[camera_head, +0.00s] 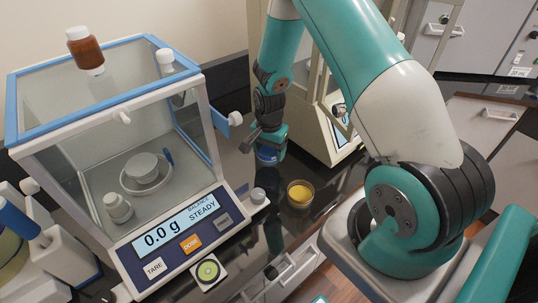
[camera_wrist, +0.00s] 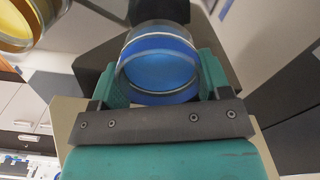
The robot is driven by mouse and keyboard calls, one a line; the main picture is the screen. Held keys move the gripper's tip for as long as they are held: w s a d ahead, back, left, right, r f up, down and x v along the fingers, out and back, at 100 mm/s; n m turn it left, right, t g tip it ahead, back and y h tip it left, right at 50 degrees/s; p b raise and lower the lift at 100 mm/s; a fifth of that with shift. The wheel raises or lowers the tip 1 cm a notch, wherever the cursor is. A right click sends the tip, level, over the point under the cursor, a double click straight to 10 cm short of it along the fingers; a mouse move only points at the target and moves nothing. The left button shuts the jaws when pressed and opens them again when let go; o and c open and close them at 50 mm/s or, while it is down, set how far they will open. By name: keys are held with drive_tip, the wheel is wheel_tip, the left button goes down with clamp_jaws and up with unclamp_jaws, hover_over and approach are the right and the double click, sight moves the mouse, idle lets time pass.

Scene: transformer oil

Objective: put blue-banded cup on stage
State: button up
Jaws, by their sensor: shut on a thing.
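The blue-banded cup (camera_wrist: 158,66) is between the two teal fingers of my gripper (camera_wrist: 160,82) in the wrist view, with its round blue face toward the camera. In the head view my gripper (camera_head: 268,140) is shut on this cup (camera_head: 266,155), held above the dark counter to the right of the balance. The balance (camera_head: 165,232) has a glass case and reads 0.0 g, STEADY. Inside it is a round pan (camera_head: 142,168) with a small grey piece on it. I cannot tell which part is called the stage.
An amber-filled cup (camera_head: 300,193) stands on the counter right of the balance. A brown bottle (camera_head: 84,50) stands on the glass case. A white pad with a green disc (camera_head: 208,271) lies before the balance. A glass-sided cabinet (camera_head: 335,105) stands behind my gripper.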

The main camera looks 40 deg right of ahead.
sight(269, 158)
drive_tip(key=shift+f+p, duration=0.4)
drive_tip(key=shift+f, duration=1.1)
drive_tip(key=shift+f, duration=0.2)
drive_tip(key=o, duration=1)
drive_tip(key=r+b, duration=0.2)
drive_tip(key=r, duration=0.3)
drive_tip(key=r+b, duration=0.1)
drive_tip(key=r, duration=0.5)
drive_tip(key=r+b, duration=0.2)
drive_tip(key=r, duration=0.4)
drive_tip(key=shift+s+r+b, duration=0.2)
drive_tip(key=shift+s+b, duration=0.15)
drive_tip(key=shift+s, duration=0.05)
